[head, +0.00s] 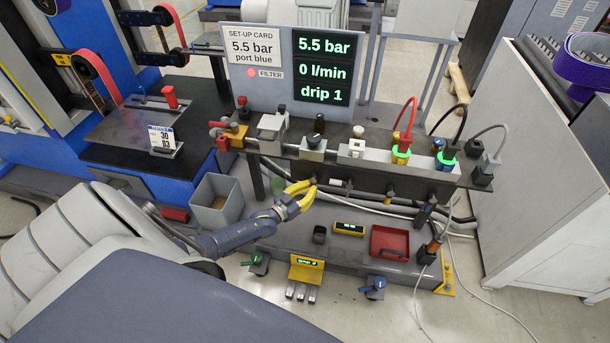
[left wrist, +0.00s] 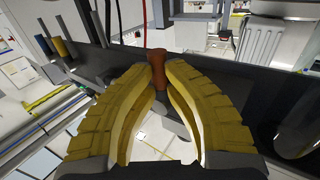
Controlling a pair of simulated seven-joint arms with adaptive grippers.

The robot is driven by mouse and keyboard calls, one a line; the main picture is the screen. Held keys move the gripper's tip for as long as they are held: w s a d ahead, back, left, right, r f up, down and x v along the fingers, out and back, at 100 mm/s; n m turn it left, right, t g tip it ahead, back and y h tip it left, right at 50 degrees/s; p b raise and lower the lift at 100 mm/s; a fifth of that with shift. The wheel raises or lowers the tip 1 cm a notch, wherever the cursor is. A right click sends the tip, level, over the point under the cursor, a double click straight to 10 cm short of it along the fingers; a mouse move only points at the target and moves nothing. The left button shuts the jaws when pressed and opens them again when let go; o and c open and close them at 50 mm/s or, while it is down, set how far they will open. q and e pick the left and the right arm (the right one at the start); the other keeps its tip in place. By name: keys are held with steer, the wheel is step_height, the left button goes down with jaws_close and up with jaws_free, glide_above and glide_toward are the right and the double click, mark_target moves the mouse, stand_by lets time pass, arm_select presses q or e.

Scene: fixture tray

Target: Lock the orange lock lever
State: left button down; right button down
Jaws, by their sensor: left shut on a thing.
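My left gripper (head: 303,195) reaches in from the left, its yellow fingers just below the dark rail's front face. In the left wrist view the fingers (left wrist: 158,75) are closed around a short orange-brown lever (left wrist: 157,58), which stands between the tips against a dark surface. This looks like the orange lock lever; its base is hidden by the fingers. In the head view the lever is hidden by the gripper, and its angle is unclear. My right gripper is not in view.
Above stands a dark rail (head: 375,185) with valves and cables. A display panel (head: 320,97) reads 5.5 bar, 0 l/min, drip 1. Below are a red tray (head: 390,256) and a yellow gauge (head: 349,229). A grey bin (head: 216,218) stands left of the gripper.

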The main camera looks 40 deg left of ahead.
arm_select(q)
steer(key=shift+w+r, duration=0.2)
steer(key=shift+r, duration=0.05)
steer(key=c, duration=1.6)
jaws_free()
steer(key=shift+f, duration=0.1)
steer(key=shift+o, duration=0.2)
steer(key=shift+f, duration=0.1)
steer(key=shift+s, duration=0.15)
steer(key=s+a, duration=0.2)
steer(key=s, duration=0.9)
steer(key=shift+s, duration=0.3)
steer(key=shift+f, duration=0.15)
